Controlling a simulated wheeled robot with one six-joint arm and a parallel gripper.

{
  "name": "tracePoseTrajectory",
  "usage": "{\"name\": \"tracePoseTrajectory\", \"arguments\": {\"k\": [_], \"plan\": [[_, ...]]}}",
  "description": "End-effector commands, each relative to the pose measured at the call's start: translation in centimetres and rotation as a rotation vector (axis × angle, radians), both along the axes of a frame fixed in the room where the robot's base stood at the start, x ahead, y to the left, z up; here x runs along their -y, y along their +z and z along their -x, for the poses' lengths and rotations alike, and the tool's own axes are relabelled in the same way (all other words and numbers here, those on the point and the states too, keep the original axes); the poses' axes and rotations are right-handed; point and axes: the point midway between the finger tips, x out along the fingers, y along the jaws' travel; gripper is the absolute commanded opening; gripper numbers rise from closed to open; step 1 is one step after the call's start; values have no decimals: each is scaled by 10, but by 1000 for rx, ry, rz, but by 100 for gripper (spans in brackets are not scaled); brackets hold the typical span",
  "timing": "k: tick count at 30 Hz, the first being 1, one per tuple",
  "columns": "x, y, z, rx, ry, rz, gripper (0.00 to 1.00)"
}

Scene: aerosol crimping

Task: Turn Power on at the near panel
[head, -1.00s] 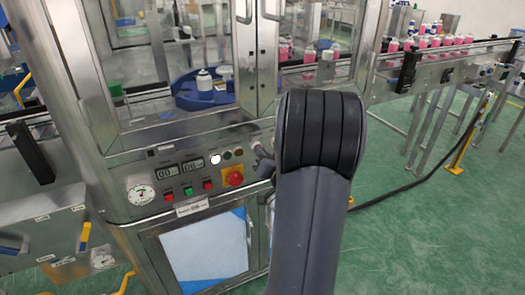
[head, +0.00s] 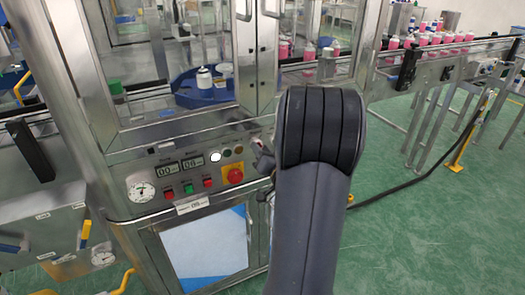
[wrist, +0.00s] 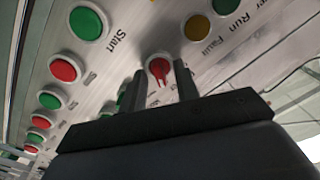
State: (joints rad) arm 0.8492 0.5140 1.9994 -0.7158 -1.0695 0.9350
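A red rotary knob (wrist: 159,68) with a raised grip shows on the pale metal panel in the wrist view. My gripper (wrist: 158,72) has its two dark fingers apart, one on each side of the knob, with visible gaps. I cannot tell how far the fingertips are from the panel face. The knob's own label is hidden; a cut-off word ending in "er" stands near the top right. In the head view the near panel (head: 150,213) is on the machine's front, and my arm hides most of my gripper.
A green Start button (wrist: 87,22) and a red button (wrist: 65,68) sit left of the knob in the wrist view. A yellow lamp (wrist: 197,27) is close on the right. The head view shows a red emergency stop (head: 234,176) and a lit white lamp (head: 215,157).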

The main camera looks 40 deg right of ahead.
Motion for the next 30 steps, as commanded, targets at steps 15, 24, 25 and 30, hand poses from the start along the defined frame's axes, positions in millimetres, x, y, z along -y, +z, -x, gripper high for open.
{"name": "tracePoseTrajectory", "arguments": {"k": [15,24,25,30], "plan": [[-15,0,70,-1,-6,0,30],[-24,0,102,0,-2,0,30],[-24,0,103,0,-2,0,30],[-25,0,105,0,0,0,30]]}}
